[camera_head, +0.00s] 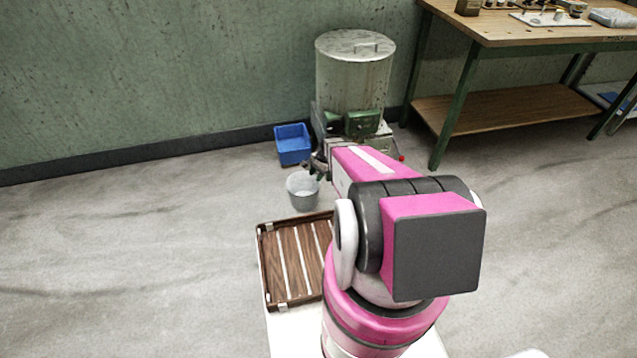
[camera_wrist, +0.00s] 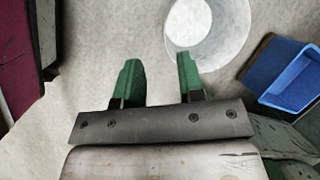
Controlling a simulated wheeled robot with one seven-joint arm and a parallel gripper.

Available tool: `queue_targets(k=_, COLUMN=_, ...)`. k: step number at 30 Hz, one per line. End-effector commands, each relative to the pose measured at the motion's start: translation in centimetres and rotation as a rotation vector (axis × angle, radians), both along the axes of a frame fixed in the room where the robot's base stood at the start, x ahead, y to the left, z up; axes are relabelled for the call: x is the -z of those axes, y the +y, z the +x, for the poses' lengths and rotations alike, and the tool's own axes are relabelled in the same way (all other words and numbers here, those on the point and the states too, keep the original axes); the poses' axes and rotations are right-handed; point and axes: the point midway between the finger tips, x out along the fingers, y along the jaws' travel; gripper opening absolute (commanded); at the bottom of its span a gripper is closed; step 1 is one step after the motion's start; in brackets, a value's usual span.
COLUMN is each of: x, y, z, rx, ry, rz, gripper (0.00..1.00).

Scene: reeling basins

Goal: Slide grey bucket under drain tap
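The grey bucket (camera_head: 303,193) stands upright on the floor in front of the metal tank (camera_head: 353,85) and its green base. In the wrist view the bucket (camera_wrist: 208,30) is at the top, just beyond the right fingertip, and its pale inside shows. My gripper (camera_wrist: 160,63) has two green fingers spread apart with only bare floor between them. It is open and empty, beside the bucket rather than around it. In the head view my arm covers the front of the tank's base, and I cannot make out the drain tap.
A blue bin (camera_head: 292,144) stands on the floor left of the tank, and also shows at the right of the wrist view (camera_wrist: 285,75). A slatted wooden tray (camera_head: 285,262) is in front of me. A workbench (camera_head: 500,25) stands at the right. The floor at left is clear.

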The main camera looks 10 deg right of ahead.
Motion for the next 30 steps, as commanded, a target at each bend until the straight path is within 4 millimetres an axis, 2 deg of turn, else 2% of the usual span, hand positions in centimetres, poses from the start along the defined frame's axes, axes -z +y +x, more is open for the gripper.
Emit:
queue_targets(k=1, x=3.0, y=-0.6, z=1.5, rx=0.071, ry=0.023, rz=0.019, gripper=0.36)
queue_targets(k=3, x=5.3, y=-1.1, z=2.1, rx=0.153, ry=0.047, rz=0.041, gripper=0.36)
queue_targets(k=6, x=7.3, y=-1.5, z=2.5, rx=0.230, ry=0.072, rz=0.060, gripper=0.36)
queue_targets(k=10, x=8.1, y=-1.6, z=2.6, rx=0.269, ry=0.083, rz=0.071, gripper=0.36)
queue_targets(k=23, x=8.3, y=-1.5, z=2.5, rx=0.268, ry=0.083, rz=0.070, gripper=0.36)
queue_targets(k=30, x=10.3, y=-0.6, z=2.5, rx=0.267, ry=0.085, rz=0.069, gripper=0.36)
